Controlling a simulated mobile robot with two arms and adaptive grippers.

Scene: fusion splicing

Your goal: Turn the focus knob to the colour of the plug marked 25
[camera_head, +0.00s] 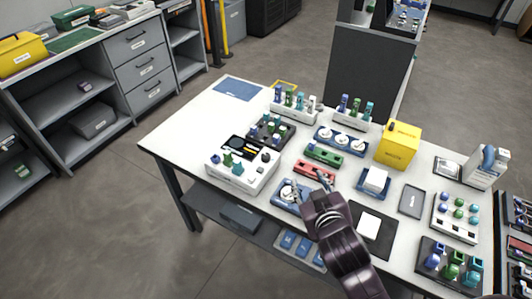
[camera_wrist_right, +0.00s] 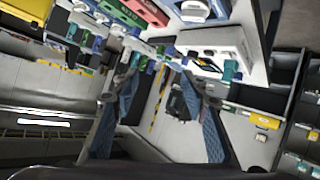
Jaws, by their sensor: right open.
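My right gripper (camera_head: 311,184) is open over the middle of the white table, close to a blue-based unit with a round dial (camera_head: 284,197). I cannot tell if it touches anything. In the right wrist view its two fingers (camera_wrist_right: 159,76) stand apart with nothing between them. A white box-shaped device (camera_head: 215,171) with a dark screen, green and blue parts and a dark knob (camera_head: 266,157) is left of the gripper. Coloured plugs stand in white racks at the back (camera_head: 310,116) and right (camera_head: 447,228). Their marks are too small to read, and I cannot tell which knob is the focus knob.
A red piece (camera_head: 313,171) and a green piece (camera_head: 323,156) lie just behind the gripper. A yellow box (camera_head: 398,145), a dark mat (camera_head: 384,241) and a grey tray (camera_head: 412,202) are to the right. The table's back left is mostly clear around a blue mat (camera_head: 238,88).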

